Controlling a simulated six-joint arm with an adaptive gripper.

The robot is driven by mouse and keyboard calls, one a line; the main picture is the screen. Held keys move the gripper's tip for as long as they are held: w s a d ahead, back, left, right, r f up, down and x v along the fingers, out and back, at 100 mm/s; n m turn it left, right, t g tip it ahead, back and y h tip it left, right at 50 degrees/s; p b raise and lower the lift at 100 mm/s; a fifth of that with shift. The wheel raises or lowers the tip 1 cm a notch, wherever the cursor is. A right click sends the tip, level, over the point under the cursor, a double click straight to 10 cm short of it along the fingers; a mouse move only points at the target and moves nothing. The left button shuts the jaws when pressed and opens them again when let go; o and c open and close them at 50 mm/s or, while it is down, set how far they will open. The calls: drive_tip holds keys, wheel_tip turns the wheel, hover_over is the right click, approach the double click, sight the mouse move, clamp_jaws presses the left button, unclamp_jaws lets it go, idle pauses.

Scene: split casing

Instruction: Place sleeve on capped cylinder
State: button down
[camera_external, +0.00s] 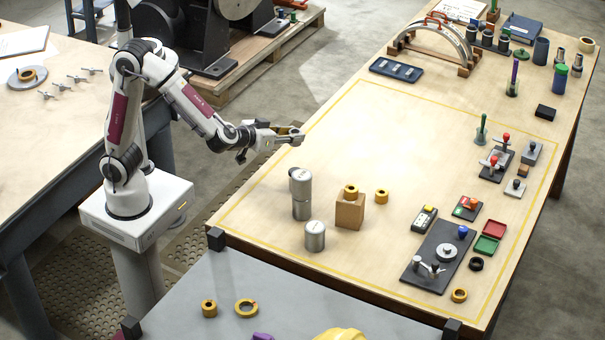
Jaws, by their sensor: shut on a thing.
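My gripper (297,136) is at the table's left edge, above and behind the metal cylinders. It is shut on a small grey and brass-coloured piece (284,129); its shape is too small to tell. A tall silver cylinder (301,205) stands upright, with a slightly offset upper section; I cannot tell whether that section is a separate sleeve. A shorter silver capped cylinder (315,237) stands in front of it. A brass ring (351,191) sits on a wooden block (349,212). Another brass ring (381,196) is to its right. My gripper is apart from all of these.
A dark plate with a round metal part (420,272) and small red and green trays (487,244) lie at the right. A grey table (190,325) in front holds brass rings (246,308). The middle of the wooden table (370,140) is clear.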

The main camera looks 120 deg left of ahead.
drive_tip(key=shift+f, duration=3.1)
drive_tip(key=shift+f, duration=0.1)
drive_tip(key=shift+f, duration=1.8)
drive_tip(key=shift+f, duration=0.15)
drive_tip(key=c, duration=1.7)
unclamp_jaws()
drive_tip(key=shift+r, duration=0.2)
drive_tip(key=shift+v, duration=6)
